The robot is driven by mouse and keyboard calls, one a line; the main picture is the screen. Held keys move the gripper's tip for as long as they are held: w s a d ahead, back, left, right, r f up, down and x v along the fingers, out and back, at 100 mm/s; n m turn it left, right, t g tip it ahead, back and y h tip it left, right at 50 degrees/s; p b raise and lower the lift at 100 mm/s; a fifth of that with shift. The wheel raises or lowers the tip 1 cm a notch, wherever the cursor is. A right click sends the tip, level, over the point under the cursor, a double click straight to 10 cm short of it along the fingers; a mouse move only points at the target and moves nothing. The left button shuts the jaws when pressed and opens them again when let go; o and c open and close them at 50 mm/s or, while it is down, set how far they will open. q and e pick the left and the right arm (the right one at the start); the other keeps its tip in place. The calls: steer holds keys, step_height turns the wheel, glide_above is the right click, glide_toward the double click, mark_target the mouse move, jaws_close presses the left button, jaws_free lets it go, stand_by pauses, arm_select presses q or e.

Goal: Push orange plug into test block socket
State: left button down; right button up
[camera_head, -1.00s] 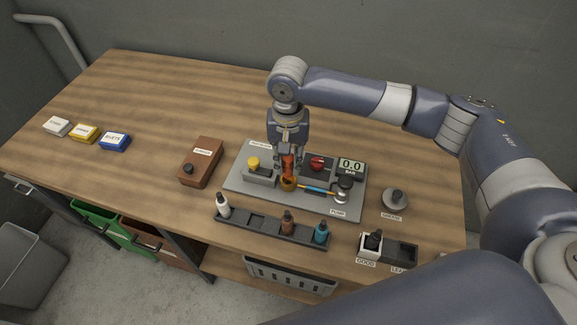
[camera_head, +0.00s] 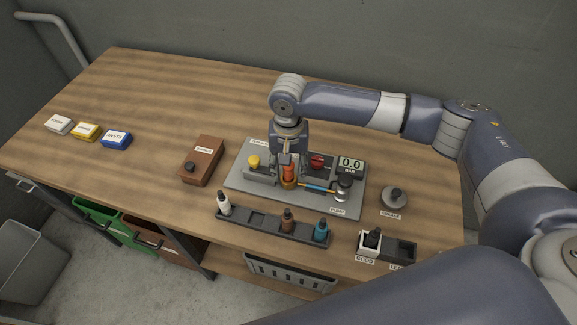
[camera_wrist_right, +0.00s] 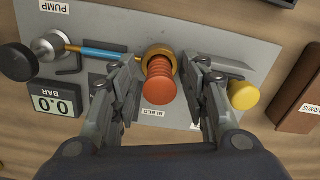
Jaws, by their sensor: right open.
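The orange plug (camera_head: 288,172) stands at the brass ring-shaped socket (camera_head: 288,185) on the grey test plate (camera_head: 240,182). In the right wrist view the ribbed orange plug (camera_wrist_right: 160,82) is in line with the brass socket (camera_wrist_right: 158,53), its lower end inside the ring. How deep it sits cannot be told. My right gripper (camera_head: 289,168) is around the plug from above, with its fingers open. In the right wrist view there is a gap between the plug and each finger of the gripper (camera_wrist_right: 160,95). My left gripper is not in view.
A yellow knob (camera_head: 254,162), a red knob (camera_head: 317,161), a gauge (camera_head: 350,165) and a black pump knob (camera_head: 346,182) crowd the plate. A bottle rack (camera_head: 255,223) stands in front, a brown box (camera_head: 203,160) at left. The table's left part is mostly clear.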

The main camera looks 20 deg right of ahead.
steer(key=shift+r, duration=0.1)
step_height(320, 180, up, 12)
steer(key=b, duration=0.2)
stand_by(0.6)
